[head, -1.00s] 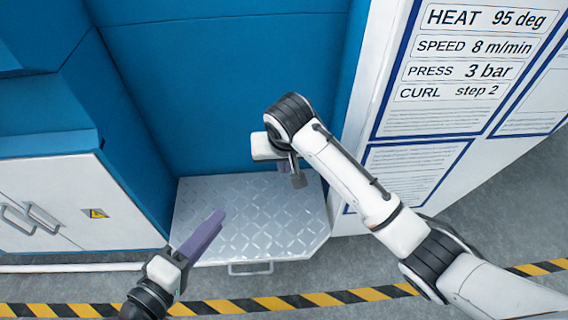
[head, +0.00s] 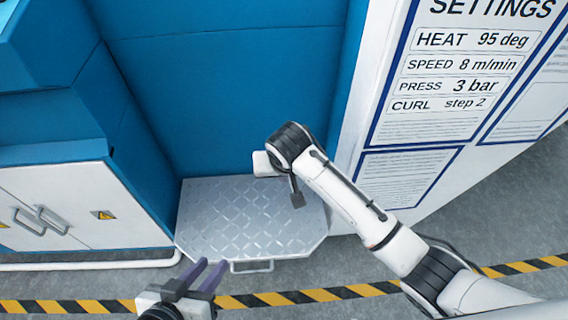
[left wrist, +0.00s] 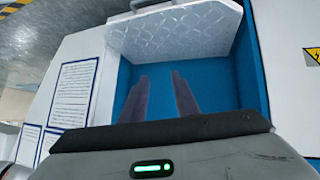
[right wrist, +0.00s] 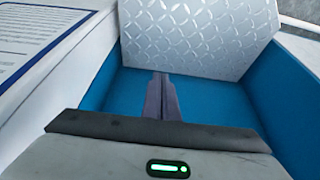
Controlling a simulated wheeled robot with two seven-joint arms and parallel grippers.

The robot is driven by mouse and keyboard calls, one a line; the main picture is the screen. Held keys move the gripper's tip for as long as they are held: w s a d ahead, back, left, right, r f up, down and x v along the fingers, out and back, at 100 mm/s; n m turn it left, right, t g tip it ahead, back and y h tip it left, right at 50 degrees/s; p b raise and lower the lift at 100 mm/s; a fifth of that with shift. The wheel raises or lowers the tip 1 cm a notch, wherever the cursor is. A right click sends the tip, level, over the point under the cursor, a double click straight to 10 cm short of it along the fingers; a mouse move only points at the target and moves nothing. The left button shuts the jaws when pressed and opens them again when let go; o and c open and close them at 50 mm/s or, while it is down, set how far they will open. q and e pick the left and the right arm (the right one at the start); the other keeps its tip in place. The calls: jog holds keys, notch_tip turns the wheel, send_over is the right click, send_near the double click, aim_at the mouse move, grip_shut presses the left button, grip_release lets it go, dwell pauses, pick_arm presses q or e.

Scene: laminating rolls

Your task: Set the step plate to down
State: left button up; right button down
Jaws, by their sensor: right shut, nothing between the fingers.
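The step plate (head: 250,218) is a grey diamond-tread panel with clipped front corners, at the foot of the blue machine recess. It appears to lie out from the machine, roughly flat; its exact tilt is hard to tell. A handle (head: 252,267) is on its front edge. My left gripper (head: 212,263) is open and empty, by the plate's front left corner, left of the handle. My right gripper (head: 297,200) is shut and empty over the plate's right part, its fingers mostly hidden by my wrist. The plate also shows in the left wrist view (left wrist: 180,35) and right wrist view (right wrist: 200,35).
The blue machine wall (head: 230,90) rises behind the plate. A white cabinet (head: 90,205) with handles stands left. A white panel with a settings sheet (head: 445,75) stands right. A yellow-black floor stripe (head: 330,294) runs in front; the floor there is open.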

pick_arm(q)
jog(key=shift+a+r, duration=0.1)
pick_arm(e)
jog(key=shift+f, duration=0.1)
